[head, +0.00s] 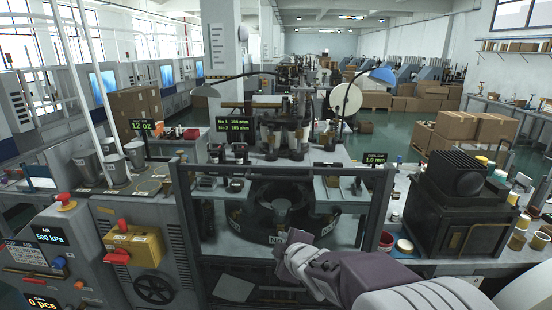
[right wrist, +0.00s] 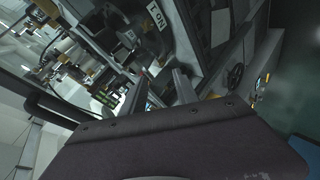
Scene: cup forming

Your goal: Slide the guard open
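The guard (head: 186,215) is a dark-framed clear panel across the front of the machine in the head view. It stands upright and appears closed in front of a dark round turret (head: 262,215) with numbered labels. My right gripper (head: 293,240) is in front of the guard's lower middle; I cannot tell whether it touches the frame. In the right wrist view its two grey fingers (right wrist: 160,90) are apart with nothing seen between them. A "No 1" label (right wrist: 157,15) shows beyond them. The guard's handle cannot be made out. My left gripper is out of view.
A yellow box with a red lever (head: 135,243) and a black handwheel (head: 155,288) sit left of the guard. Grey cups (head: 117,168) stand behind them. A black finned machine (head: 460,205) is on the right bench. Two lamps arch above the machine.

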